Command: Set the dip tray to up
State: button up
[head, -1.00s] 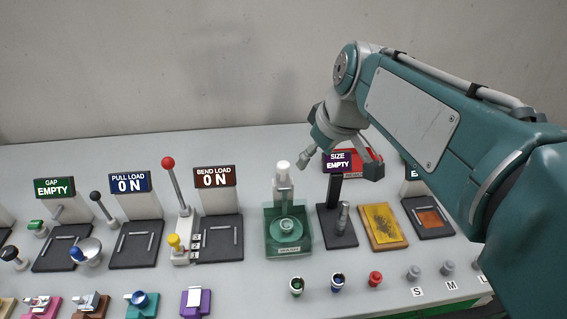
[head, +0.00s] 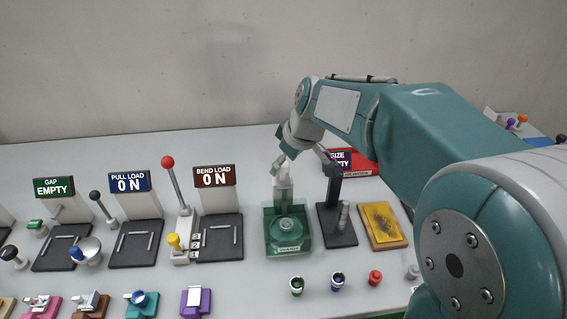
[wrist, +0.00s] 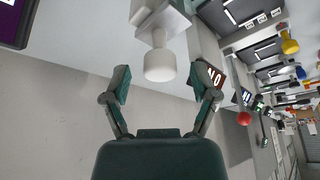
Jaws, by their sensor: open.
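The dip station is a green see-through tank (head: 272,244) with a round part inside, at the middle of the bench. A pale upright post behind it carries a white knob (head: 282,169); this looks like the dip tray's handle. The knob also shows in the wrist view (wrist: 159,66), as a white cylinder in front of and between the fingers. My gripper (head: 305,167) is open and empty near the knob's height. In the wrist view its fingers (wrist: 165,84) are spread, with no clear contact. The label on the tank is too small to read.
Left are the BEND LOAD display (head: 215,177) and a red-knobbed lever (head: 172,180). Small coloured parts line the front.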

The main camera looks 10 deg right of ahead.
jog(key=shift+w+a+f, duration=0.1)
jog(key=shift+a+f, duration=0.05)
jog(key=shift+f, duration=0.3)
grip_shut()
notch_tip(320, 180, up, 8)
jog(key=shift+f, duration=0.15)
grip_release()
